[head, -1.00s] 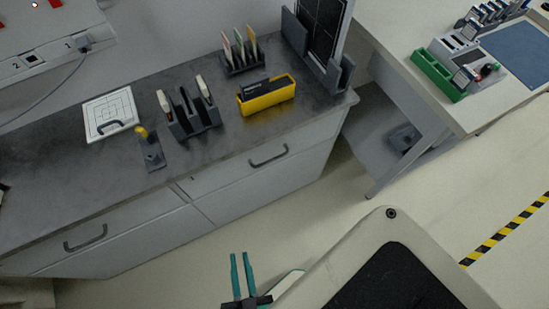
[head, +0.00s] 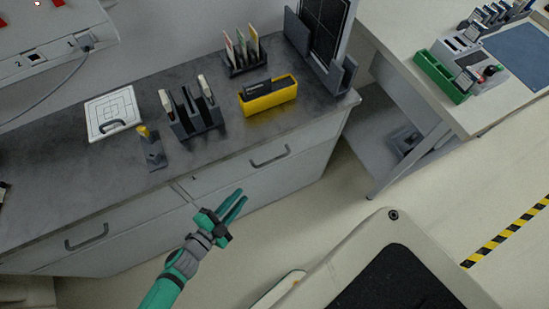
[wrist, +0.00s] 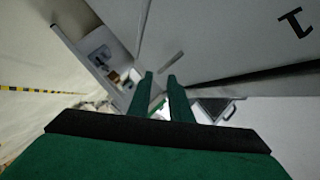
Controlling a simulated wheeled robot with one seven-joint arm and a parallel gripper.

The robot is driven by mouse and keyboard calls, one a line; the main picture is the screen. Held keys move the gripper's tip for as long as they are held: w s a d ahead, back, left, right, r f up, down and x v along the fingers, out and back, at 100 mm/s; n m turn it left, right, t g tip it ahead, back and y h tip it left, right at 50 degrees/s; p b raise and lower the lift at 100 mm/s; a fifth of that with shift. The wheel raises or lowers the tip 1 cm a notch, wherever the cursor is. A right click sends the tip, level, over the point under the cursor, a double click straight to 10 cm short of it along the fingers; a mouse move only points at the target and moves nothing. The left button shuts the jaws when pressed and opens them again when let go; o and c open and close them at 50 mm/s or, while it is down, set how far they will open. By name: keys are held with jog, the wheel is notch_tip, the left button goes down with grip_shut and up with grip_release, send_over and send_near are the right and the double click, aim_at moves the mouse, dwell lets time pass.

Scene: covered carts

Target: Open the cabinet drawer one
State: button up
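The grey cabinet under the dark counter shows two drawers in the head view. The right drawer (head: 225,178) has a dark bar handle (head: 269,155), and the left drawer (head: 130,217) has a similar handle (head: 86,238). Both look shut. My gripper (head: 240,196) is in front of the cabinet, below and left of the right handle and apart from it. Its two green fingers are parted with nothing between them; the gap also shows in the wrist view (wrist: 160,98).
On the counter (head: 50,185) are a yellow bin (head: 268,97), a dark slotted rack (head: 196,122) and a white board (head: 112,113). A desk (head: 400,50) stands to the right. Open floor (head: 350,185) lies before the cabinet, with my base at lower right.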

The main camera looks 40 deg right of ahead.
aim_at(276, 159)
jog(key=w+d+m+g, duration=0.1)
jog(key=d, duration=0.5)
jog(key=w+d+f+m+g, duration=0.1)
jog(key=d, duration=0.6)
jog(key=w+d+m+h, duration=0.1)
jog(key=w+d, duration=0.1)
jog(key=d, duration=0.4)
jog(key=shift+d+f+m+g, duration=0.2)
jog(key=shift+f+m+g, duration=0.05)
jog(key=shift+m+g, duration=0.15)
jog(key=shift+s, duration=0.1)
grip_shut()
